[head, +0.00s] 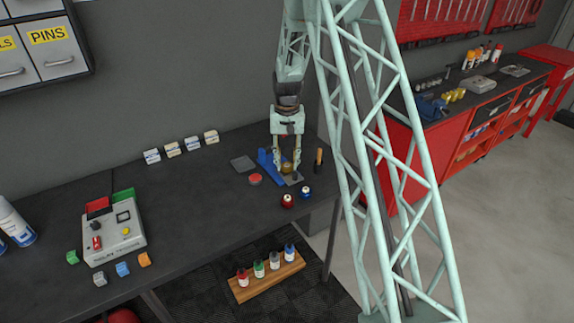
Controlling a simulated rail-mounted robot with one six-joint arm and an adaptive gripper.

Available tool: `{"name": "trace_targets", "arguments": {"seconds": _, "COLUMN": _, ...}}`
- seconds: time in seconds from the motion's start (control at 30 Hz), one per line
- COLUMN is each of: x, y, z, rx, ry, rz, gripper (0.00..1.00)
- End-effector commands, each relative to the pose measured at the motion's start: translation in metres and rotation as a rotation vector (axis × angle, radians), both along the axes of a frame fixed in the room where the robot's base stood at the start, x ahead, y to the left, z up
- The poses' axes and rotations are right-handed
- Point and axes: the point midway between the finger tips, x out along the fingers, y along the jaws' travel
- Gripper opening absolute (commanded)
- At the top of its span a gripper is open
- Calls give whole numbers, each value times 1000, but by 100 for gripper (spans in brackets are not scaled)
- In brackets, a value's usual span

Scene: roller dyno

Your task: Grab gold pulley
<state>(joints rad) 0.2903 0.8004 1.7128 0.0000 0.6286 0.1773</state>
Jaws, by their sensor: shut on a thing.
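The gold pulley (287,167) is a small gold-brown piece near the right end of the dark workbench. My gripper (287,169) points straight down over it, with one pale finger on each side, shut on the pulley. The pulley is at or just above a small grey and blue fixture (267,160); I cannot tell whether it touches it. The fingers hide part of the pulley.
A red disc (255,179), a red pot (288,201) and a blue pot (305,192) sit close in front of my gripper. A grey control box (113,231) is at left. The bench middle (195,200) is clear.

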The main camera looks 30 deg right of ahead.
Motion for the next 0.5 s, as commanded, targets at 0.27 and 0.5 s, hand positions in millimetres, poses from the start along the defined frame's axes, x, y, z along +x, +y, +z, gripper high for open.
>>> {"name": "trace_targets", "arguments": {"seconds": 0.27, "x": 1, "y": 0, "z": 17, "rx": -1, "ry": -2, "rz": 0, "gripper": 16}}
{"name": "trace_targets", "arguments": {"seconds": 0.5, "x": -2, "y": 1, "z": 32, "rx": 0, "ry": 0, "rz": 0, "gripper": 16}}
